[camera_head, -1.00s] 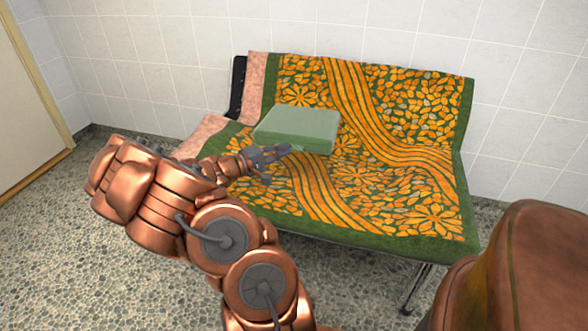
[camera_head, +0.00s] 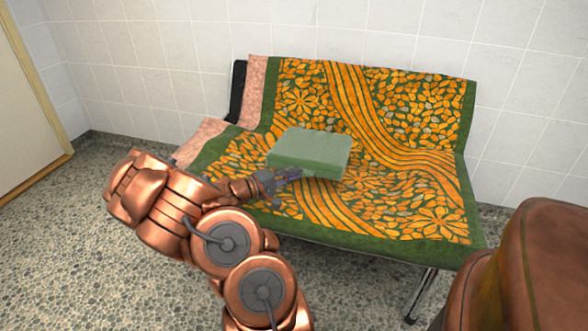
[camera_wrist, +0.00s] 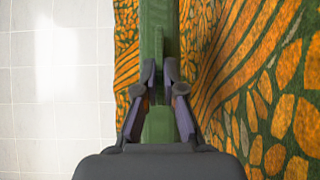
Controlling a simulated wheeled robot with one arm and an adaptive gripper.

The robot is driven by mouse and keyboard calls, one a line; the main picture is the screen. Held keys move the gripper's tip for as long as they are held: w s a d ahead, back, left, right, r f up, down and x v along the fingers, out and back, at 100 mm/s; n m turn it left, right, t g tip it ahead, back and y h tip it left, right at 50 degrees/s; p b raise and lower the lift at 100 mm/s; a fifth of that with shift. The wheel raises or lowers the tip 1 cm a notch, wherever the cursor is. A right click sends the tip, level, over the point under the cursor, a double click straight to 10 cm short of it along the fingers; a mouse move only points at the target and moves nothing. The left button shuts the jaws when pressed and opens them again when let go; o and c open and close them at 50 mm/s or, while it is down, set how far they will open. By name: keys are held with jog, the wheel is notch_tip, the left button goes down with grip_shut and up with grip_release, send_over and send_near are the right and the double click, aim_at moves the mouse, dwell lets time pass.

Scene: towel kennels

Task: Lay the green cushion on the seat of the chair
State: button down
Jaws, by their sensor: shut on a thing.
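The green cushion (camera_head: 311,148) is a flat pale-green block in the head view, over the left-middle part of the chair's seat. My gripper (camera_head: 292,173) is at its near edge, shut on it. In the wrist view the cushion (camera_wrist: 152,40) shows as a green strip seen edge-on between the fingers of my gripper (camera_wrist: 160,72). The chair (camera_head: 430,247) is a wide bench draped with an orange and green leaf-patterned towel. The cushion looks roughly level; whether its underside touches the seat I cannot tell.
A pink cloth (camera_head: 256,92) shows at the chair's left end, beside a dark backrest edge (camera_head: 237,95). A tiled wall (camera_head: 160,55) stands behind. The patterned towel (camera_head: 420,190) is bare on the right of the seat. Pebbled floor (camera_head: 60,230) lies to the left.

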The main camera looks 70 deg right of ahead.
aim_at(292, 202)
jog(key=shift+a+f+b, duration=0.2)
jog(key=shift+f+b, duration=0.9)
jog(key=shift+f, duration=0.55)
jog(key=shift+a+f+b, duration=0.15)
jog(key=shift+f+b, duration=0.9)
jog(key=shift+f, duration=0.6)
jog(key=c, duration=1.2)
grip_release()
jog(key=v, duration=1.2)
jog(key=shift+f, duration=0.1)
